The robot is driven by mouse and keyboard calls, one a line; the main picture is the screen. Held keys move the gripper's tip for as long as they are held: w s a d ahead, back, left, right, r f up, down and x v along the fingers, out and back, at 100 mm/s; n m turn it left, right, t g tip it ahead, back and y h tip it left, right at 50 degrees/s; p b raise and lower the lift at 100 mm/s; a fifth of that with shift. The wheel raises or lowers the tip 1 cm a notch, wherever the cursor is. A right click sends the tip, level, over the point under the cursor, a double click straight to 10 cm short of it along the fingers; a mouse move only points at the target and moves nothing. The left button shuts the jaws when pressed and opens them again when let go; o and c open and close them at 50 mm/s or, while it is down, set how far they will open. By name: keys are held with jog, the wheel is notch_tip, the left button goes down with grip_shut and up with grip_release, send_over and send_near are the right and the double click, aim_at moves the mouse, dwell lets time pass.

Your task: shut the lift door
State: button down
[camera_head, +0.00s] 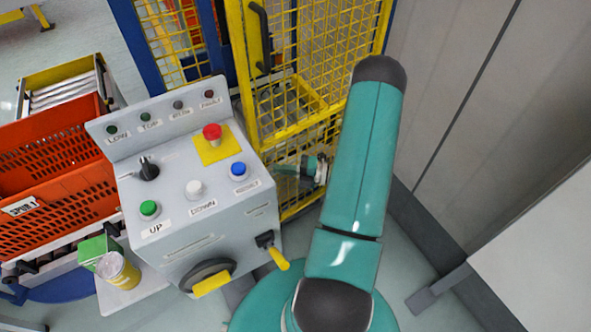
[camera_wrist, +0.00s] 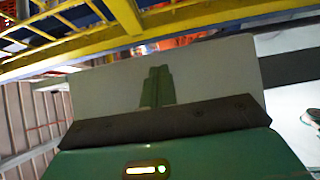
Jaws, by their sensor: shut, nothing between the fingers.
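The lift door (camera_head: 300,125) is a yellow frame with mesh, at the upper middle of the head view. Its black upright handle (camera_head: 264,38) is near its left edge. A blue post stands to its left; I cannot tell how far the door is from its frame. My teal arm crosses in front of the door's right side. A small teal and white part of my arm shows low by the mesh, and the fingertips are not clear there. In the wrist view my gripper (camera_wrist: 157,86) has its green fingers together and empty. Yellow bars (camera_wrist: 130,35) run across the top, beyond the fingers.
A grey control box (camera_head: 190,185) with buttons and a red stop knob stands left of my arm. Orange totes (camera_head: 55,185) are at the left. A green box (camera_head: 98,250) and a yellow can (camera_head: 118,270) stand on a small shelf. A grey wall (camera_head: 460,100) closes the right.

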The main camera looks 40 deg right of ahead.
aim_at(270, 160)
jog(key=w, duration=0.5)
jog(key=shift+w+a, duration=0.2)
